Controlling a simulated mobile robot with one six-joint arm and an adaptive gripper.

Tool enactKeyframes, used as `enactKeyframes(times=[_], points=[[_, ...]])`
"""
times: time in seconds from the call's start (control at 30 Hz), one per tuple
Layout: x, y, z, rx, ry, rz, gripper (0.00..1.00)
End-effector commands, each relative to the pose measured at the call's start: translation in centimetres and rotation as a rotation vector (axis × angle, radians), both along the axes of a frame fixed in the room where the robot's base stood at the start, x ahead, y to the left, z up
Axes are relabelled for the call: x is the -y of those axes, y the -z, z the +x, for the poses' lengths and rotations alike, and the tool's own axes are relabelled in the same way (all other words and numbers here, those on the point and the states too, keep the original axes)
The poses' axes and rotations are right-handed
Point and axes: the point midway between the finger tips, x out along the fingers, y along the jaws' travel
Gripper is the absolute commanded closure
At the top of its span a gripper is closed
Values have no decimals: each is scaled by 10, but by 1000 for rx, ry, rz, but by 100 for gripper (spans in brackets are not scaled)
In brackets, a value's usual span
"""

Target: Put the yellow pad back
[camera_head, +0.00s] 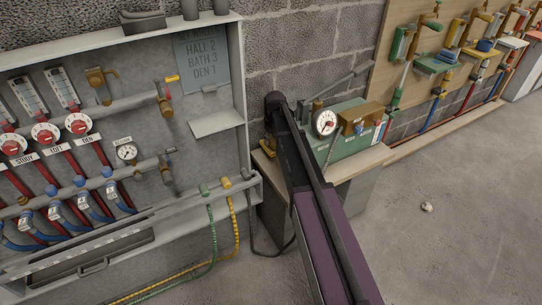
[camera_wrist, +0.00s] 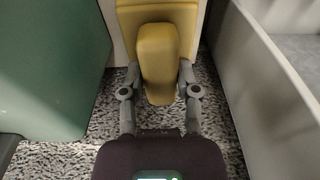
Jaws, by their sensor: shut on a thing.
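In the wrist view, the yellow pad (camera_wrist: 158,62), a rounded block, sits between the two grey fingers of my gripper (camera_wrist: 158,85). My gripper is shut on it. Behind its upper end is a wider yellow piece (camera_wrist: 130,18) against a pale upright surface; I cannot tell whether the two touch or are joined. In the head view, a small yellow part (camera_head: 268,146) shows just left of my dark arm, at the edge of the pale bench; I cannot tell whether it is the pad. My arm hides the fingers there.
A green body (camera_wrist: 50,65) stands close left of my gripper, and a grey wall-like edge (camera_wrist: 255,65) close right. In the head view, a green unit with a gauge (camera_head: 325,122) sits on the bench. The pipe cabinet (camera_head: 215,205) is left; a tool board is right.

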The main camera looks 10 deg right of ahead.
Motion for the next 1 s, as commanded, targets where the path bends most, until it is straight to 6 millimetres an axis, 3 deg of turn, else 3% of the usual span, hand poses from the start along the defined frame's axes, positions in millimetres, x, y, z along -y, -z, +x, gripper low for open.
enactKeyframes(times=[0.03, 0.2, 0.73, 1.0], points=[[0, 10, 0, 0, 0, 0, 100], [-1, 19, 0, 0, -1, 0, 100], [-1, 22, 0, 0, -2, 0, 100], [-2, 40, 0, 0, -2, 0, 100]])
